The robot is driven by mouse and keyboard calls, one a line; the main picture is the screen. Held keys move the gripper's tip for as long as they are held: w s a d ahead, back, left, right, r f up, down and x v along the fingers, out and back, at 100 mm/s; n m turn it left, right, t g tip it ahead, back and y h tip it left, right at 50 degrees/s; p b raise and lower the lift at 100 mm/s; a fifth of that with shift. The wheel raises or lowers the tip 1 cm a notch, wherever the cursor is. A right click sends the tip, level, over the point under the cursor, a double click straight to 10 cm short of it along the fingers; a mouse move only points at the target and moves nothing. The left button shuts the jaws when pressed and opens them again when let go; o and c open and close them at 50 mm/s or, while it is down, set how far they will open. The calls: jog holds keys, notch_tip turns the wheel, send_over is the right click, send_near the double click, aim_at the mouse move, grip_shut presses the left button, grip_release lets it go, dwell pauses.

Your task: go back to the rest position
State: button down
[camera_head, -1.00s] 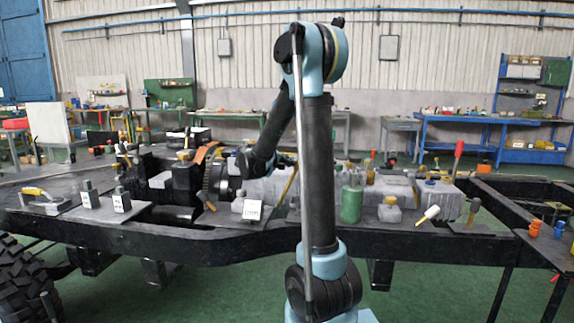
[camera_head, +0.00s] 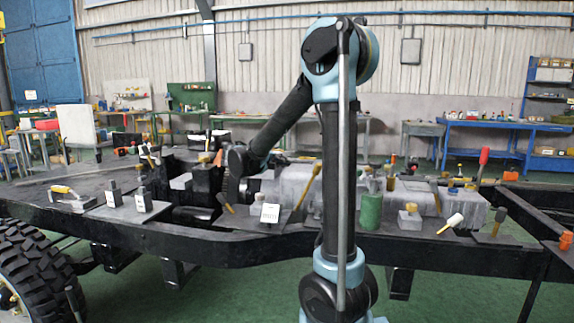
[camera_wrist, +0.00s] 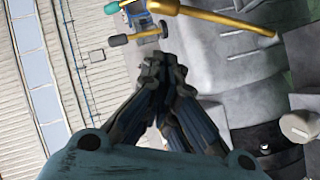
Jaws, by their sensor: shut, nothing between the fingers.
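My gripper shows in the wrist view (camera_wrist: 160,62), with its dark fingers together and nothing between them. In the head view my arm folds down to the left from its raised elbow. Its dark wrist end hangs over the left middle of the black chassis frame (camera_head: 215,245). The fingers are hard to make out there against the dark parts. In the wrist view, a yellow-orange bar (camera_wrist: 215,18) and grey parts lie beyond and to the right of the fingertips.
A grey block assembly (camera_head: 295,187), a green cylinder (camera_head: 371,211) and a red-handled tool (camera_head: 482,160) stand on the frame. White-labelled blocks (camera_head: 143,200) sit at the left. A tyre (camera_head: 35,262) is at lower left. Green floor (camera_head: 450,285) is open in front; workbenches line the back wall.

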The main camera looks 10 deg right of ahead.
jog(key=shift+s, duration=0.1)
dwell(0.3)
jog(key=s+d+f+m+g+y, duration=0.1)
jog(key=s+d+f+g+y, duration=0.2)
jog(key=s+d+f, duration=0.5)
jog(key=s+d+f+g+y, duration=0.1)
jog(key=s+d+g+y, duration=0.15)
jog(key=s, duration=0.95)
jog(key=s+a+f+m+g+y, duration=0.1)
jog(key=s+a+f+y, duration=0.1)
jog(key=s+f, duration=0.4)
jog(key=s+a+f+y, duration=0.3)
jog(key=s+f, duration=0.3)
jog(key=s, duration=0.6)
jog(key=shift+s+f+m+g+y, duration=0.2)
jog(key=shift+m+g+y, duration=0.2)
jog(key=shift+y, duration=0.35)
jog(key=shift+w+f, duration=0.2)
jog(key=shift+w, duration=0.2)
